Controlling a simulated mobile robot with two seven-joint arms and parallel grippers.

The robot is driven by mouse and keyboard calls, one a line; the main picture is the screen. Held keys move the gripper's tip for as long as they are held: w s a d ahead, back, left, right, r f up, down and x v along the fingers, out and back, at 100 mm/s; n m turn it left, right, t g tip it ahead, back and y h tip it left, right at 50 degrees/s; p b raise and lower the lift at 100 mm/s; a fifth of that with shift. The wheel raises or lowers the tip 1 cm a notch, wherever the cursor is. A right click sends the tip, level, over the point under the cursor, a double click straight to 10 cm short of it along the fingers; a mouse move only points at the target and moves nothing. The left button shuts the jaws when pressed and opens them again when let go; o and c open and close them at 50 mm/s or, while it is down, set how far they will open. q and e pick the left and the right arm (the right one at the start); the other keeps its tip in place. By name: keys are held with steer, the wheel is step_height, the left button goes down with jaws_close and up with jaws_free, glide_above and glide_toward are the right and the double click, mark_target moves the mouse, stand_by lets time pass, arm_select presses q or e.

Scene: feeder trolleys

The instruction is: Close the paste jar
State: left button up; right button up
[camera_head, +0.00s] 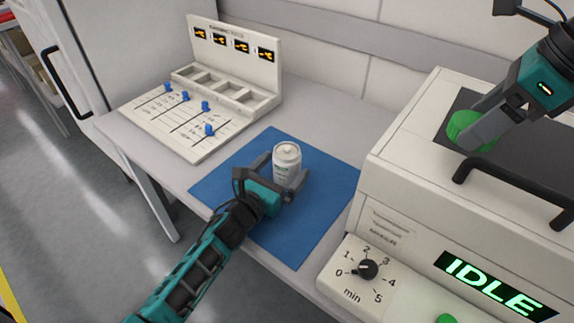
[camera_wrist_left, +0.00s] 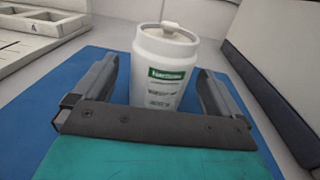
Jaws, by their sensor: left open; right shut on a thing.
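The white paste jar (camera_head: 287,165) stands upright on the blue mat (camera_head: 318,215). Its label shows in the left wrist view (camera_wrist_left: 158,85). Its top has a pale recessed surface with a small white stub on it. My left gripper (camera_head: 282,172) is open, with one finger on each side of the jar; small gaps show between the fingers and the jar. My right gripper (camera_head: 474,132) is shut on a round green thing, which looks like a lid (camera_head: 462,124), above the white machine at the right. The gripper's finger hides part of it.
The white machine (camera_head: 400,150) with a black handle (camera_head: 515,190), a dial (camera_head: 368,269) and an IDLE display stands right of the mat. A white panel with blue sliders and empty compartments (camera_head: 225,90) stands at the back left. The mat's front is partly bare.

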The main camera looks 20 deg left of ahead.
arm_select(q)
steer(key=shift+x, duration=1.15)
steer(key=shift+c, duration=0.2)
steer(key=c, duration=1.3)
steer(key=shift+o, duration=0.2)
steer(key=shift+r, duration=0.2)
arm_select(e)
step_height(320, 180, up, 6)
steer(key=p, duration=0.6)
steer(key=shift+r, duration=0.25)
arm_select(q)
step_height(320, 180, up, 20)
steer(key=shift+f, duration=0.15)
